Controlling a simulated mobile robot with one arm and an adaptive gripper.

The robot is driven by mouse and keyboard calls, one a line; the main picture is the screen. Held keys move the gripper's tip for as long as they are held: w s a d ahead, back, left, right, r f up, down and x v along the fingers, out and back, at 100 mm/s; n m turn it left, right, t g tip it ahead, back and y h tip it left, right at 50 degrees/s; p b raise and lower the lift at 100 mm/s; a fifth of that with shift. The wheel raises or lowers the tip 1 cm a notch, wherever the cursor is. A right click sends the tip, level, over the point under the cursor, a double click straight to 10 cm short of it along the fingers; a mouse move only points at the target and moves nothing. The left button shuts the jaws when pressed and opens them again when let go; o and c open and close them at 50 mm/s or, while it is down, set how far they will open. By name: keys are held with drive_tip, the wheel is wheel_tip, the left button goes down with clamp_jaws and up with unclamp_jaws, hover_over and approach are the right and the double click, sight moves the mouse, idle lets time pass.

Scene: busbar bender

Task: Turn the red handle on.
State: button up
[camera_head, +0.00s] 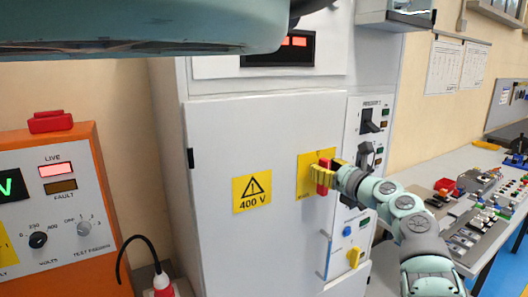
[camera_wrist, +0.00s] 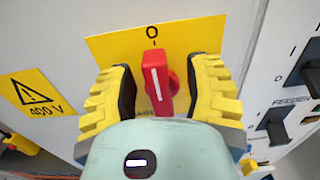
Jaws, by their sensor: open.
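The red handle (camera_wrist: 155,84) stands near upright on a yellow plate (camera_wrist: 188,36) on the grey cabinet door, its white line pointing up toward the "O" mark. In the head view the red handle (camera_head: 323,177) is partly covered by my gripper. My gripper (camera_wrist: 161,92) is open, with one yellow finger on each side of the handle and a visible gap on both sides. It also shows in the head view (camera_head: 326,176) at the yellow plate. The lower part of the plate and any other mark there are hidden by my gripper.
A yellow 400 V warning sign (camera_head: 252,190) is left of the handle. A feeder panel with black switches (camera_head: 371,121) is close on the right. An orange test unit (camera_head: 58,205) stands at left, and a bench with controls (camera_head: 470,205) at right.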

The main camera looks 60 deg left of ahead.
drive_tip(key=shift+s+a, duration=0.2)
drive_tip(key=shift+a, duration=0.05)
drive_tip(key=shift+o, duration=0.5)
drive_tip(key=shift+d, duration=0.1)
clamp_jaws()
